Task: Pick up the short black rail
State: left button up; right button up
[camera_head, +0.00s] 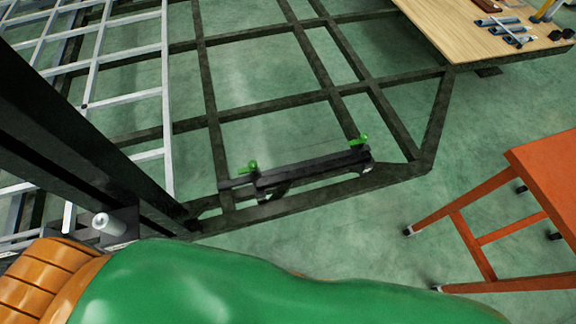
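A short black rail (318,165) lies across the near end of the dark trailer chassis (216,140). It slopes slightly up to the right in the picture. A green-handled clamp (252,168) is at its left part and another green-handled clamp (358,142) is at its right end. I cannot tell how tightly they hold it. A dark curved part hangs below its left half. Neither of my grippers shows in this view.
A light grey lattice frame (125,95) is at the left. A wooden-topped table (455,38) with several tools stands at the top right. An orange table or stool (550,165) stands at the right. Green floor is open between it and the chassis. A dark upright beam crosses the left side.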

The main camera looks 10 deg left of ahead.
aim_at(275, 180)
jog(key=i+j+z, duration=0.25)
jog(key=z, duration=0.25)
jog(key=i+j+z, duration=0.15)
jog(key=j+z, duration=0.3)
jog(key=i+j+z, duration=0.1)
jog(key=j+z, duration=0.4)
jog(key=l, duration=0.1)
